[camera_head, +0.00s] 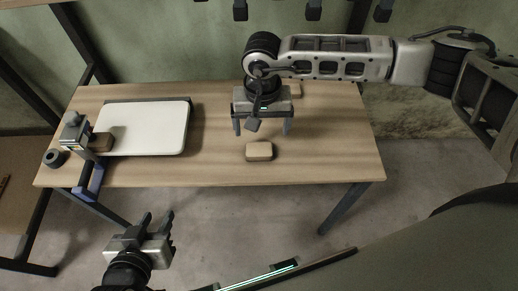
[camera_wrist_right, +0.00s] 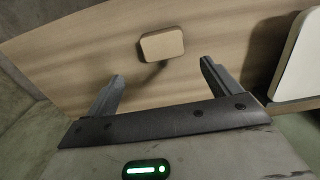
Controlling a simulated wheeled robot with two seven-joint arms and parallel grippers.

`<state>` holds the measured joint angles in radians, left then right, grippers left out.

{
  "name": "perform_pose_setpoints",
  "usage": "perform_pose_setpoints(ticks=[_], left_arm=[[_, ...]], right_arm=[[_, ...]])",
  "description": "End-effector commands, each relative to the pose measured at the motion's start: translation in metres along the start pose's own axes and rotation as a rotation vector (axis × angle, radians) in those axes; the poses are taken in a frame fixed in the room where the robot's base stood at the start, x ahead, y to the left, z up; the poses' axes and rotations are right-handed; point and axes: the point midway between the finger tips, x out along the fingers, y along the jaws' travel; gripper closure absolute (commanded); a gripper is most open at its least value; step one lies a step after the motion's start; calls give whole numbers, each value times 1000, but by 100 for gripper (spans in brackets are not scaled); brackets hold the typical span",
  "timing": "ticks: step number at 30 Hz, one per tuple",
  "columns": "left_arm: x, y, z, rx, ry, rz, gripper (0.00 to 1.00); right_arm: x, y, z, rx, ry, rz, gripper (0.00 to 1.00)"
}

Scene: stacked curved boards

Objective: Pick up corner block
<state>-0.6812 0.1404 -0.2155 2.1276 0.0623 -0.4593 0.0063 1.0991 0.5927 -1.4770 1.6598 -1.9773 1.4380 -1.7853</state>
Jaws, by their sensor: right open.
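A small tan block with rounded corners (camera_head: 259,151) lies flat on the wooden table (camera_head: 225,175) near its front edge. My right gripper (camera_head: 262,130) is open and empty above the table, its fingers pointing down, just behind the block in the head view. In the right wrist view the block (camera_wrist_right: 161,44) shows beyond the two spread fingertips (camera_wrist_right: 162,70), apart from them. My left gripper (camera_head: 159,217) is in front of the table at lower left, with a gap between its fingers and nothing in it.
A white board (camera_head: 145,128) lies on the table's left half; its edge also shows in the right wrist view (camera_wrist_right: 302,60).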

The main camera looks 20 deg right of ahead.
Motion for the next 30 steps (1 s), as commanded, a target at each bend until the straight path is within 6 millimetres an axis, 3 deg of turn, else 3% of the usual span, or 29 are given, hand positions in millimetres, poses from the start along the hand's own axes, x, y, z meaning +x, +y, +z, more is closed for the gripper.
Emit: perform_pose_setpoints(ticks=[3, 10, 18, 27, 30], left_arm=[[0, 0, 1, 1, -4, -1, 64], [0, 0, 2, 2, -9, -2, 64], [-2, -1, 0, 9, -12, -5, 64], [-1, -1, 0, 13, -10, -5, 64], [-1, -1, 0, 13, -10, -5, 64]], right_arm=[[16, -1, 0, 0, -2, -2, 11], [32, -3, 1, 0, -3, -2, 11], [70, -7, 1, 1, -2, -2, 11], [76, -7, 1, 0, -1, -3, 11], [76, -7, 1, 0, -1, -3, 36]])
